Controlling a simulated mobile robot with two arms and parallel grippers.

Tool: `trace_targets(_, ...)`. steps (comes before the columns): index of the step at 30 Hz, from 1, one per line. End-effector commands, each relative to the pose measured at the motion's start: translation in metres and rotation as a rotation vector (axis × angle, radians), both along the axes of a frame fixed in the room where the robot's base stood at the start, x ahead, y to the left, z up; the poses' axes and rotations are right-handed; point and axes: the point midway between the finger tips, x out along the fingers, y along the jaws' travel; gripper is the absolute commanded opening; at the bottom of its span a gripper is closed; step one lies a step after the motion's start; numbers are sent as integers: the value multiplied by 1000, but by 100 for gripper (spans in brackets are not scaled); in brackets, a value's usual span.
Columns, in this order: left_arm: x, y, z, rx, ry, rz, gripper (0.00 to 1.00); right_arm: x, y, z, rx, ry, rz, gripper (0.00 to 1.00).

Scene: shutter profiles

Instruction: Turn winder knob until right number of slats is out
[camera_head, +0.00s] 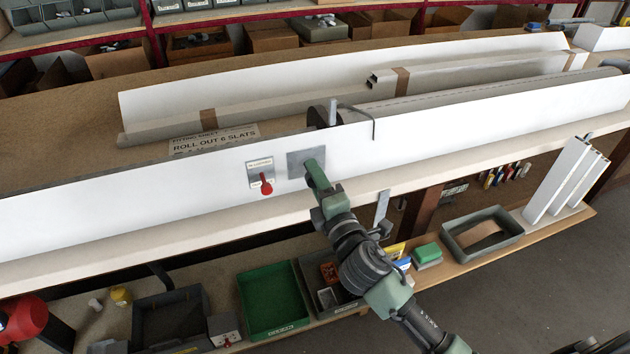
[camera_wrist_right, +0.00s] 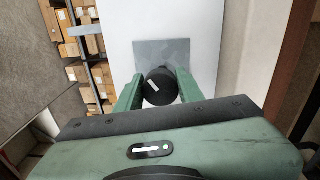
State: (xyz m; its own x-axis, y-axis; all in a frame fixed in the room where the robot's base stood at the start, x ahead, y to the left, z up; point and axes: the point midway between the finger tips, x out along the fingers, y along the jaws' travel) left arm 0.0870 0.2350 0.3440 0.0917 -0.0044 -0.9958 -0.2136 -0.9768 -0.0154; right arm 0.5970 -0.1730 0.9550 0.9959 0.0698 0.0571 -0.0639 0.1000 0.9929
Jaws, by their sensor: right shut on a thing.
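The winder knob (camera_wrist_right: 161,87) is a black round knob with a white mark, in front of a grey plate (camera_wrist_right: 163,52) on the white front panel. My right gripper (camera_wrist_right: 159,90) is shut on it, one green finger on each side. In the head view my right gripper (camera_head: 317,175) reaches the grey plate (camera_head: 295,160) and hides the knob. A fitting sheet (camera_head: 215,141) behind the panel reads "ROLL OUT 6 SLATS". My left gripper is not in view.
The long white panel (camera_head: 450,124) crosses the bench. Taped grey profiles (camera_head: 260,114) lie behind it. Below stand a green tray (camera_head: 271,297), dark trays and an open grey bin (camera_head: 485,232). White profiles (camera_head: 560,178) lean at the right.

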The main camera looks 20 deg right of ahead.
Motion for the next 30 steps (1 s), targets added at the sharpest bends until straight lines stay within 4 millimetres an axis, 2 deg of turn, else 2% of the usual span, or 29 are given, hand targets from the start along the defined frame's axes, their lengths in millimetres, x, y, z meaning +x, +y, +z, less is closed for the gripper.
trace_targets(18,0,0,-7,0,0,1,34,0,0,-4,556,25,-2,0)
trace_targets(30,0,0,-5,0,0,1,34,-1,1,-5,742,33,-2,0)
